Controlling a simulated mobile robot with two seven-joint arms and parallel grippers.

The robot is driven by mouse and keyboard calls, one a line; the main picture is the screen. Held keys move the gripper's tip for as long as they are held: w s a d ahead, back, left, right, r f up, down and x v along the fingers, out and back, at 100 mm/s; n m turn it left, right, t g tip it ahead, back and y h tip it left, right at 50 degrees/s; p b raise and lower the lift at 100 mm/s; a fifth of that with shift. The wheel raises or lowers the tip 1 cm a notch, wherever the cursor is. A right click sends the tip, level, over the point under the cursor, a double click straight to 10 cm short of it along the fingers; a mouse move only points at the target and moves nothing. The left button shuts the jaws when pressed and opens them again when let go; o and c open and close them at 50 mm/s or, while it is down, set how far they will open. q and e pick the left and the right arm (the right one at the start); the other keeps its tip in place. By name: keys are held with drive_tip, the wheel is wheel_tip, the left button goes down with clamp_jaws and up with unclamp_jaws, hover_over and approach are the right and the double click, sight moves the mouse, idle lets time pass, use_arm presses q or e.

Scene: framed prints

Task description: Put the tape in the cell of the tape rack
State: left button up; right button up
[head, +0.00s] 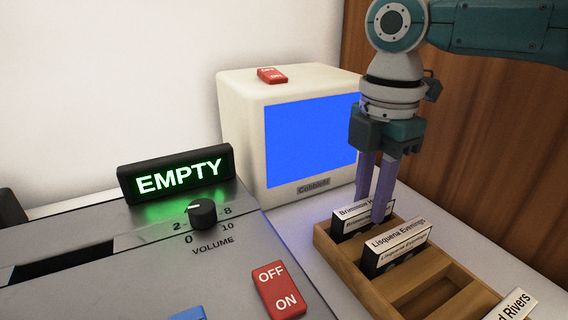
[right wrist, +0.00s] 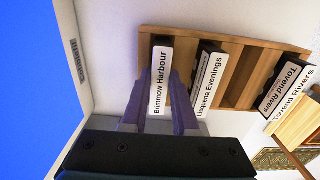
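The wooden tape rack (head: 330,250) stands on the counter at the lower right; it also shows in the right wrist view (right wrist: 232,92). The black tape labelled Brimmow Harbour (head: 350,218) stands in the rack's cell nearest the monitor, its white label clear in the right wrist view (right wrist: 160,92). My right gripper (head: 376,208) points down, its purple fingers on either side of that tape, with no clear gap. A tape labelled Lisquena Evenings (head: 400,248) stands in the cell beside it. A Tovend Rivers tape (right wrist: 286,85) is at the rack's far end. My left gripper is out of view.
Bare cells (head: 425,292) show beyond the Lisquena tape. A cream monitor (head: 240,120) with a blue screen stands close behind the rack. A grey deck with a lit EMPTY sign (head: 178,177), a volume knob (head: 202,213) and a red OFF/ON switch (head: 278,290) fills the left.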

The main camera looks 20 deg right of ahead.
sight(369, 201)
drive_tip(key=o, duration=0.4)
drive_tip(key=shift+o, duration=0.2)
use_arm(q)
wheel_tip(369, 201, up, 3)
drive_tip(key=p, duration=0.3)
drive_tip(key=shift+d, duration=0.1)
use_arm(e)
wheel_tip(369, 201, up, 12)
drive_tip(key=shift+r, duration=0.15)
